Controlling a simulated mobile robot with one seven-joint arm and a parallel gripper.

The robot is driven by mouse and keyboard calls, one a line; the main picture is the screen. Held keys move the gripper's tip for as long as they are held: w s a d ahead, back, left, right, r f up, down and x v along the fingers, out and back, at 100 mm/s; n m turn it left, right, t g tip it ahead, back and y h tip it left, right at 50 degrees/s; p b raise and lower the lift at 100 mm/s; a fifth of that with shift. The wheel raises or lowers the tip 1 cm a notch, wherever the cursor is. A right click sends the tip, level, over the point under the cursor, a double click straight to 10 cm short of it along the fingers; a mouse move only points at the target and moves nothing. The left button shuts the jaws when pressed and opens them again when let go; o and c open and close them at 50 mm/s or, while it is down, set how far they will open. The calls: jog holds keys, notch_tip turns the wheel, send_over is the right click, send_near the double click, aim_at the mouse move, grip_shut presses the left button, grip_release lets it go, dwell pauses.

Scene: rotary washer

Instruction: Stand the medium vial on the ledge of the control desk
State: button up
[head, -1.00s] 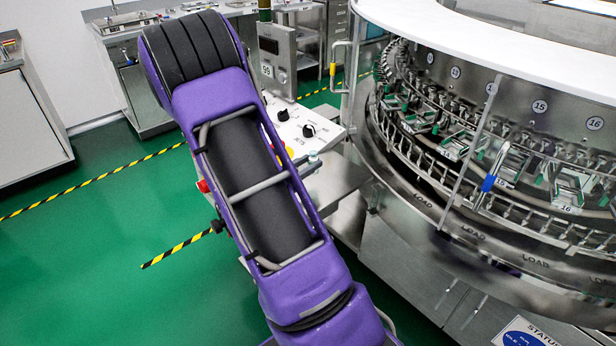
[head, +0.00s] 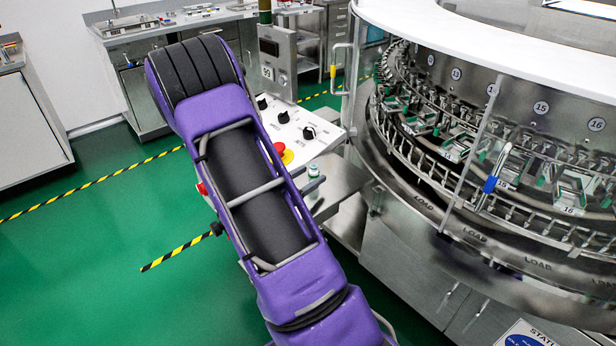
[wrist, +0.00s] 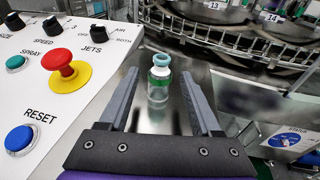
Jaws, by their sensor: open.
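The vial (wrist: 159,80) stands upright on the steel ledge (wrist: 142,119) beside the control desk (wrist: 60,75). In the head view the vial (head: 314,171) shows small on the ledge, just right of my arm. My gripper (wrist: 155,92) is open, its two fingers on either side of the vial in the wrist view with gaps to both. I see no finger touching it.
The desk panel carries a red stop button (wrist: 62,65), a blue reset button (wrist: 19,138) and black knobs. The rotary washer (head: 480,150) with its racks and clear guard stands to the right. Green floor (head: 100,240) is open at the left.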

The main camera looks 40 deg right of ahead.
jog(key=shift+r, duration=0.1)
jog(key=shift+a+r, duration=0.1)
jog(key=shift+a, duration=0.15)
jog(key=p+v, duration=0.1)
jog(key=v, duration=1)
jog(key=shift+s+a, duration=0.15)
jog(key=shift+a, duration=0.05)
